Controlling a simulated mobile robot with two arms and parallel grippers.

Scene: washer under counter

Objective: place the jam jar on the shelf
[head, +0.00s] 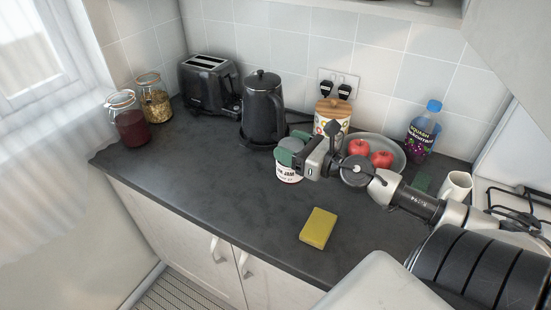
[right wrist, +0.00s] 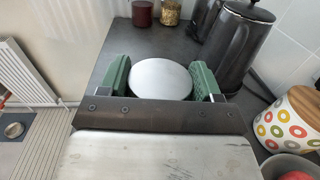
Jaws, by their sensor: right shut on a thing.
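The jam jar (head: 288,175) has a white label with dark lettering and a grey lid. My right gripper (head: 291,155) is shut on it near the lid, with green finger pads on both sides. In the right wrist view the round lid (right wrist: 162,68) sits between the two green pads of the gripper (right wrist: 163,80). Whether the jar's base touches the counter is hard to tell. Part of a shelf or cupboard underside (head: 400,8) shows at the top of the head view. My left gripper is not in view.
On the counter (head: 230,190) stand a black kettle (head: 263,108), a toaster (head: 208,82), two glass jars, a patterned canister (head: 332,117), a bowl of red apples (head: 381,159), a squash bottle (head: 423,135) and a white mug (head: 456,187). A yellow sponge (head: 318,228) lies in front. The front-left counter is clear.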

